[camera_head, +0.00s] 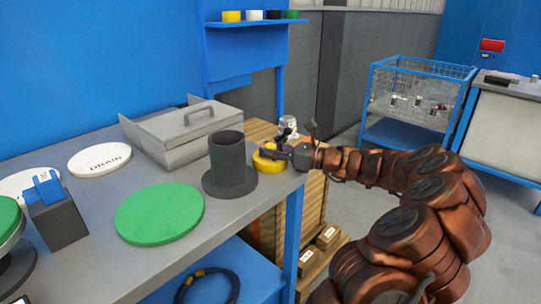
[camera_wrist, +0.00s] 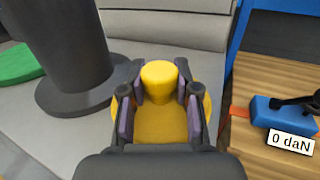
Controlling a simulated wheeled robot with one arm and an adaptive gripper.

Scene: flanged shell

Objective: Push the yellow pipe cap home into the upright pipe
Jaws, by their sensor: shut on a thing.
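The yellow pipe cap (camera_head: 268,160) is at the right end of the grey bench, beside the upright pipe. In the wrist view the cap (camera_wrist: 159,121) shows a wide round flange with a narrower raised boss. My gripper (camera_head: 284,154) is shut on that boss, with a finger pad on each side of it in the wrist view (camera_wrist: 160,90). The upright pipe (camera_head: 227,160) is dark grey, stands on a round flange, and has an open top. It also shows left of the cap in the wrist view (camera_wrist: 72,45). Whether the cap touches the bench is unclear.
A green disc (camera_head: 159,214) lies left of the pipe. A grey box with a handle (camera_head: 185,130) stands behind it. A white DRAIN disc (camera_head: 99,158) lies farther left. A blue gauge reading 0 daN (camera_wrist: 270,112) is right of the cap, over wooden crates.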

